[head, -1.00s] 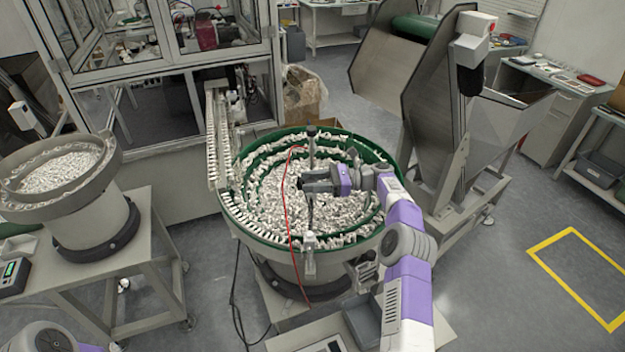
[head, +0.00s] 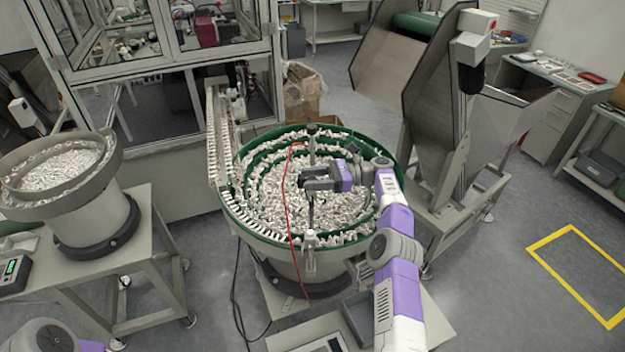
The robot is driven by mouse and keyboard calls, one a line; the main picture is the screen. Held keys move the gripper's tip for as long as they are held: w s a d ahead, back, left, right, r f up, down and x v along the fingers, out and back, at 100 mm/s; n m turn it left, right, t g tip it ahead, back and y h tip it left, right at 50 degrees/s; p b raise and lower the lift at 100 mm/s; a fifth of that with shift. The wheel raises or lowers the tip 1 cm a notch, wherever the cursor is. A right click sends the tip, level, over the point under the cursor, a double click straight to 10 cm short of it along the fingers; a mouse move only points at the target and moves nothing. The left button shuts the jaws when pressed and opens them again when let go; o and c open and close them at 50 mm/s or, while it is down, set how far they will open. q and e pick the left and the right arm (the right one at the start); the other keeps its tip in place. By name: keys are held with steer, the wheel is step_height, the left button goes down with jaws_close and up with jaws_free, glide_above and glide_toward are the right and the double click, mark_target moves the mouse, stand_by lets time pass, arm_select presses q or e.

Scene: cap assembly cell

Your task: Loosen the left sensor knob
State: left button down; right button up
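My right gripper (head: 306,181) is over the middle of the green-rimmed vibratory bowl (head: 236,208), pointing left. Its dark fingers look spread apart, with a gap between them. A dark-topped vertical sensor post (head: 311,146) rises just behind the fingers, and a second slim dark post (head: 311,214) shows just in front of them. The left sensor knob is too small to make out, and I cannot tell whether the fingers touch any post. Only a piece of my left arm shows at the bottom left; its gripper is out of view.
A red cable (head: 287,215) hangs across the bowl's front left. White parts fill the bowl. A second bowl feeder (head: 95,218) stands at the left, a linear track (head: 222,135) behind the bowl's left side, and a metal hopper (head: 425,130) at the right.

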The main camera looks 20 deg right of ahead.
mark_target(312, 179)
steer(key=shift+o, duration=1)
steer(key=shift+f, duration=0.1)
step_height(312, 179, up, 4)
steer(key=shift+r+p, duration=0.15)
steer(key=shift+p, duration=0.2)
step_height(312, 179, up, 4)
steer(key=p, duration=0.3)
steer(key=shift+r, duration=0.1)
steer(key=shift+r+p, duration=0.8)
steer(key=shift+p, duration=0.15)
